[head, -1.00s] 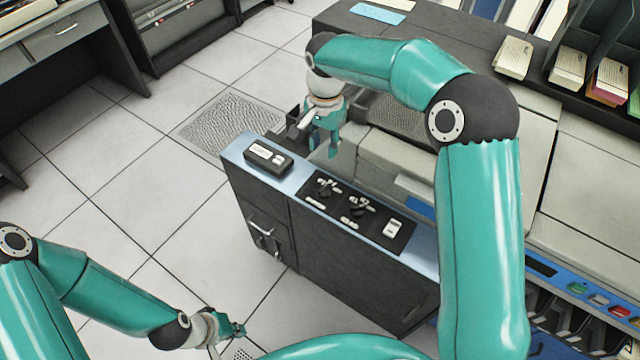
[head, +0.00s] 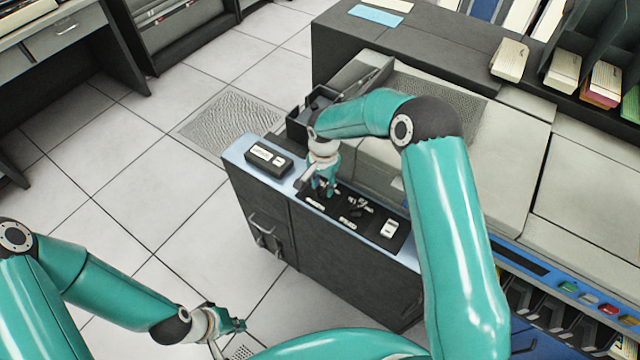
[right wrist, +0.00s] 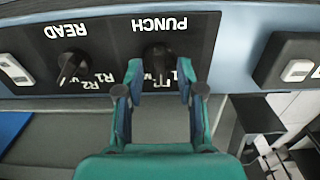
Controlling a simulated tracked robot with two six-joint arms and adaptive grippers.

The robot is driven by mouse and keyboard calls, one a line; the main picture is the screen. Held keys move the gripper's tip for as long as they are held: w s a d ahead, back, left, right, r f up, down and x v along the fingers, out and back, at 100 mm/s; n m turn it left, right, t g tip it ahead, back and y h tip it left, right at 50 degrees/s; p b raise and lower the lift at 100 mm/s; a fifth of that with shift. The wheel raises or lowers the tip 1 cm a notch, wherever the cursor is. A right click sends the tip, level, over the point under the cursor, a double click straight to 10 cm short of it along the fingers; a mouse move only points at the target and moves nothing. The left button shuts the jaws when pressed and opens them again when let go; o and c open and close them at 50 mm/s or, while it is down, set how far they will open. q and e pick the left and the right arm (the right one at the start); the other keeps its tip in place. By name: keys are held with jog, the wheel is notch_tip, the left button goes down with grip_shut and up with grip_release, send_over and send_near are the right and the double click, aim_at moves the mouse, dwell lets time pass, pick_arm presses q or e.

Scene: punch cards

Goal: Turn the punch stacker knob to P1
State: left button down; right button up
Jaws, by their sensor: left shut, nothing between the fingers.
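The black punch knob (right wrist: 158,56) sits under the upside-down "PUNCH" label in the right wrist view. My right gripper (right wrist: 159,72) is open, with its fingertips on either side of the knob and gaps visible. The fingers partly cover the position labels, so I cannot tell the knob's setting. In the head view my right gripper (head: 324,190) points down at the left part of the black control panel (head: 375,238) and mostly hides the punch knob. My left gripper (head: 238,325) is shut and empty, low over the floor, away from the panel.
The read knob (right wrist: 73,67) is beside the punch knob; it also shows in the head view (head: 357,205). A white rocker switch (head: 390,228) is at the panel's right end. A dark switch box (head: 268,158) sits left of the panel. The grey machine cover rises behind.

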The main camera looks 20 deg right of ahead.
jog(key=shift+f, duration=0.45)
